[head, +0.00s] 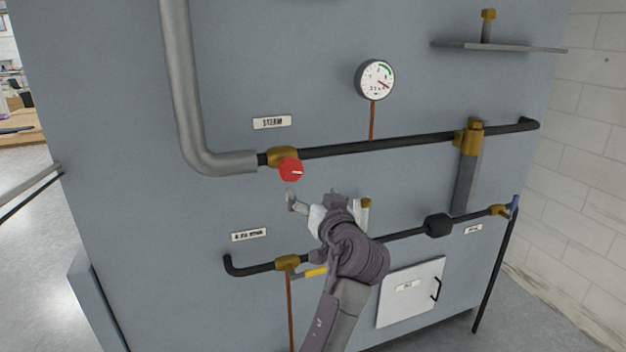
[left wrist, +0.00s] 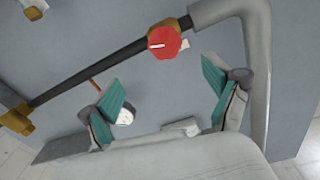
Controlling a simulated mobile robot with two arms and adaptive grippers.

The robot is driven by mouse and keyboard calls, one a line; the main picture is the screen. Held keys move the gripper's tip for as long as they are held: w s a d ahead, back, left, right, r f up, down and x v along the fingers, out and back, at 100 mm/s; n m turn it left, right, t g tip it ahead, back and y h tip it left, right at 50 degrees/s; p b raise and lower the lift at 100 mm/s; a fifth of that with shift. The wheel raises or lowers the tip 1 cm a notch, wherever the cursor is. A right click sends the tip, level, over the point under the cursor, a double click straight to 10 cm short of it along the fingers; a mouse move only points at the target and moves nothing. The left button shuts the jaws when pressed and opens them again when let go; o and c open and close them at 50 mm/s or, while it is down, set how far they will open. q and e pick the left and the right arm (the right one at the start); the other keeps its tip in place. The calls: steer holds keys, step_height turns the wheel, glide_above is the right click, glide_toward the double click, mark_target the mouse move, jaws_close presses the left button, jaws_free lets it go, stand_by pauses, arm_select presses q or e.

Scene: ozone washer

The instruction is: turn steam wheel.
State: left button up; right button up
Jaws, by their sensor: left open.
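The steam wheel (head: 291,170) is a round red knob with a white mark, on a brass valve body (head: 284,155) in the steam pipe. The "STEAM" label (head: 272,122) is above it. My left gripper (head: 311,197) is open and empty, just below and slightly right of the wheel in the head view, apart from it. In the left wrist view the red wheel (left wrist: 164,43) is past the two teal-padded fingers, near the top, with nothing between the pads touching it. My right gripper is in neither view.
A pressure gauge (head: 375,79) is above the pipe. A lower black pipe (head: 405,233) with a yellow-handled valve (head: 288,263) runs below my left gripper. A thick grey pipe (head: 182,90) bends in at left. A white hatch (head: 410,291) is at lower right.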

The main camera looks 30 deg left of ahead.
arm_select(q)
steer(key=p, duration=0.2)
glide_toward(292, 171)
steer(key=x, duration=0.4)
steer(key=p+x, duration=0.2)
steer(key=x, duration=0.5)
steer(key=shift+w+a+p, duration=0.1)
steer(key=shift+p, duration=0.3)
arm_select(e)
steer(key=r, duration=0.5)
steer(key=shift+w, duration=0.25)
arm_select(q)
steer(key=c, duration=1.2)
steer(key=shift+o, duration=0.2)
